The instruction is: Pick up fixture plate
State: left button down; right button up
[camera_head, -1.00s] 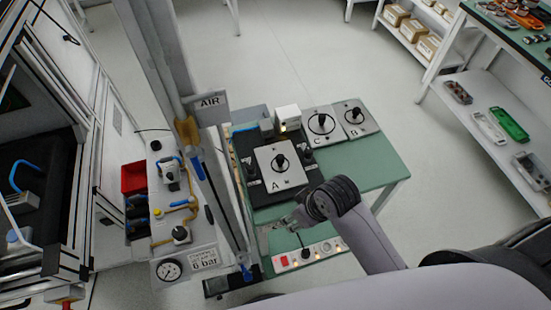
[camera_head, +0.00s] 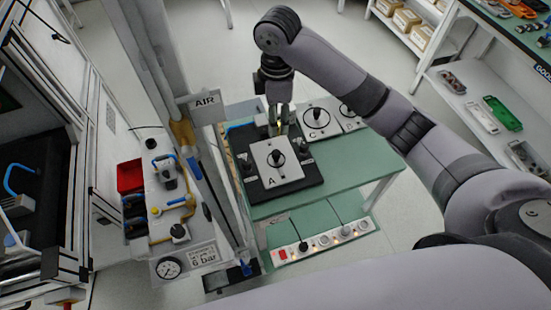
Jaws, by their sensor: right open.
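Fixture plate A (camera_head: 262,171), a light square plate with a black knob, lies on a black base (camera_head: 299,190) on the green table. Plate C (camera_head: 327,131) and plate B (camera_head: 348,127), each with a black knob, lie on the table to its right, B partly behind my arm. My right gripper (camera_head: 279,122) points down just behind plate A's knob in the picture, left of plate C. It is open and looks empty; whether its fingertips touch anything is not clear. My left gripper is not in view.
The green table (camera_head: 345,178) is clear at its front right. A control strip (camera_head: 325,240) with a red switch sits below its front. An upright post with an AIR sign (camera_head: 204,102) and a pneumatic panel with a gauge (camera_head: 168,268) stand on the left. Shelving stands at right.

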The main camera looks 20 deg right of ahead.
jog(key=p, duration=0.2)
send_near(276, 152)
notch_tip(276, 152, down, 5)
jog(key=shift+s+f, duration=0.15)
jog(key=shift+f, duration=0.1)
notch_tip(276, 152, down, 4)
jog(key=shift+f+p, duration=0.1)
jog(key=shift+p, duration=0.75)
jog(key=shift+f, duration=0.55)
jog(key=shift+c, duration=0.6)
grip_shut()
jog(key=shift+w+r, duration=0.1)
jog(key=shift+w, duration=0.1)
